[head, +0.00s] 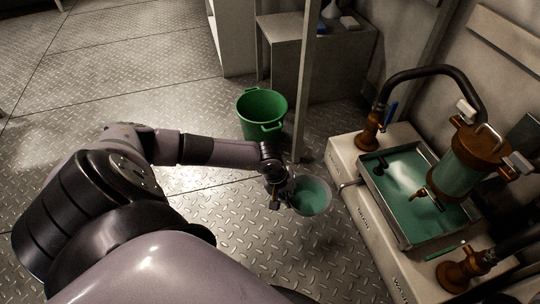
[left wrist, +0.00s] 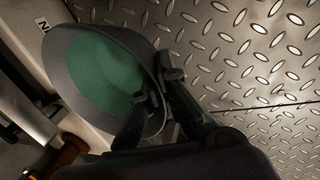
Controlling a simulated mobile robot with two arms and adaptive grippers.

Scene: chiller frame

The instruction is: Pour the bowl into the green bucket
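My left gripper (head: 283,195) is shut on the rim of a grey bowl (head: 325,204) that holds green liquid. The bowl hangs over the floor, close to level in the head view. In the left wrist view my left gripper (left wrist: 160,88) pinches the wall of the bowl (left wrist: 60,45), with the green liquid inside. The green bucket (head: 262,101) stands upright on the floor behind the gripper, with a handle on its near side. The bowl is apart from the bucket, nearer to me and to the right. My right gripper is not in view.
A pale machine base (head: 362,207) with a tray of green liquid (head: 424,225), brown fittings and a black hose stands at the right. A thin post (head: 303,85) rises beside the bucket. A grey table (head: 285,65) stands behind. The patterned floor at left is clear.

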